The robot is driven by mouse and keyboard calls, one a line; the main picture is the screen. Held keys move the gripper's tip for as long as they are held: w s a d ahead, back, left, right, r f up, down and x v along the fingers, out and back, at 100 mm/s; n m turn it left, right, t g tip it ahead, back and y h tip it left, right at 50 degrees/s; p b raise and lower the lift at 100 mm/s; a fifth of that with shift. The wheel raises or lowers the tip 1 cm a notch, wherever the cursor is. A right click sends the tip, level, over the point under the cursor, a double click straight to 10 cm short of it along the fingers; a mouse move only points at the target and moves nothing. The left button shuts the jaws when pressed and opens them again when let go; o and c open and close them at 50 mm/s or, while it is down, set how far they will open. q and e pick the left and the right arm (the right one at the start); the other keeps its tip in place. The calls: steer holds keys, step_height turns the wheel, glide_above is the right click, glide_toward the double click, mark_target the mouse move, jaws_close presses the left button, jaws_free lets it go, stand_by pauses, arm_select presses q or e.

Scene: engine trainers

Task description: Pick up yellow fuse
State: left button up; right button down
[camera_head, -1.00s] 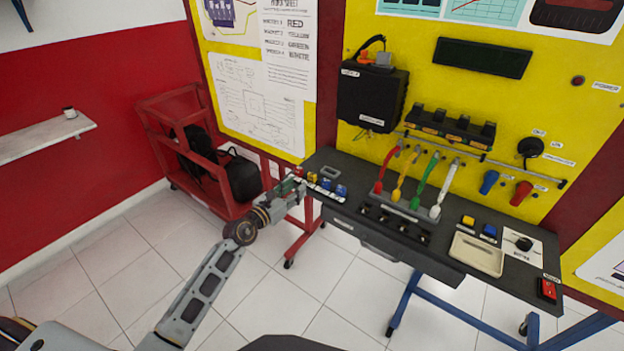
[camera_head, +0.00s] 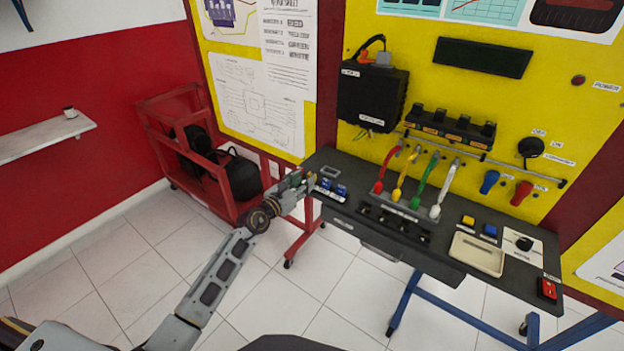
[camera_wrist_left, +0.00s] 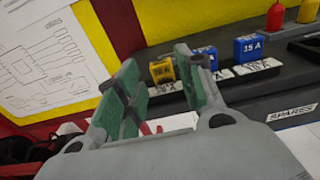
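The yellow fuse (camera_wrist_left: 161,70) stands on the black bench top in the left wrist view, in the row of labelled spares. My left gripper (camera_wrist_left: 158,82) is open, with its green-padded fingers apart and the yellow fuse showing in the gap between them. I cannot tell how far past the fingertips the fuse is. In the head view my left gripper (camera_head: 300,180) is at the bench's left end and hides the yellow fuse. My right gripper is not in view.
Two blue fuses (camera_wrist_left: 249,47) (camera_wrist_left: 204,57) stand right of the yellow one. The bench (camera_head: 365,190) also carries coloured plugs with cables and a beige tray (camera_head: 477,254). A red cart (camera_head: 160,130) stands behind on the left.

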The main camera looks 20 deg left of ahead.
mark_target(310, 175)
arm_select(q)
steer(key=shift+x, duration=1.05)
steer(key=shift+w+d, duration=0.1)
steer(key=shift+w, duration=0.25)
steer(key=shift+w+d, duration=0.25)
steer(key=shift+w, duration=0.35)
steer(key=shift+w+d, duration=0.15)
steer(key=shift+w, duration=0.35)
steer(key=shift+w+f, duration=0.1)
steer(key=shift+w, duration=0.05)
steer(key=shift+d, duration=0.1)
steer(key=c, duration=0.5)
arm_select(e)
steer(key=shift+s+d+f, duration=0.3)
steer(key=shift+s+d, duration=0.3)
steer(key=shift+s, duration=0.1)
